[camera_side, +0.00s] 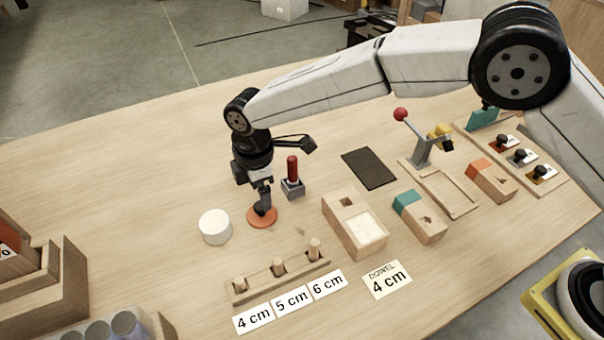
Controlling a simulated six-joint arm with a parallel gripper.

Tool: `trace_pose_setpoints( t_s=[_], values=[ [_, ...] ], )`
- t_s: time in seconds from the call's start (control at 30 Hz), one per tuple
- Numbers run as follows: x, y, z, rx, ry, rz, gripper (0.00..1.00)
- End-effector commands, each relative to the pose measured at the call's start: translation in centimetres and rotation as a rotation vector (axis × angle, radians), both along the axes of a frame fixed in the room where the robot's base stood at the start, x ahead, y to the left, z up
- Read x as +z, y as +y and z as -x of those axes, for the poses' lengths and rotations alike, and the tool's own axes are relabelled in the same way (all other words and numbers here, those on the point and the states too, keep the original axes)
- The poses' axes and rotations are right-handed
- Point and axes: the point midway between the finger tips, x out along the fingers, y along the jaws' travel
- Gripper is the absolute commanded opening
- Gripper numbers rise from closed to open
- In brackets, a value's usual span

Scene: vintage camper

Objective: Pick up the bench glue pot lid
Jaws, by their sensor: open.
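An orange-red disc (258,223), which looks like the glue pot lid, lies flat on the wooden table, left of centre in the side view. My gripper (265,207) points down right at the disc, with its fingertips over the middle and far part of it. The jaws are open, and the fingers hide part of the disc. I cannot tell whether the fingertips touch it. A white round pot (215,228) stands just left of the disc, apart from it.
A red-handled tool in a grey holder (292,187) stands close behind the gripper, to the right. A dowel rack (280,276) is in front, with size cards. A wooden block with a recess (354,224) is to the right. The table left of the pot is clear.

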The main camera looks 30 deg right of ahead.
Motion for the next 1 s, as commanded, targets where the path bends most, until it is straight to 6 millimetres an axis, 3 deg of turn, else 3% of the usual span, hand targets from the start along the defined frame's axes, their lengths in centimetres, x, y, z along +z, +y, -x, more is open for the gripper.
trace_pose_setpoints(
  t_s=[0.27,0.7,1.0],
  values=[
    [-0.5,0.0,0.1,0.0,0.001,0.001,0.84],
    [-4.9,0.3,0.2,0.0,-0.001,-0.001,0.84],
    [-5.3,0.3,0.2,0.0,-0.002,-0.002,0.84]
  ],
)
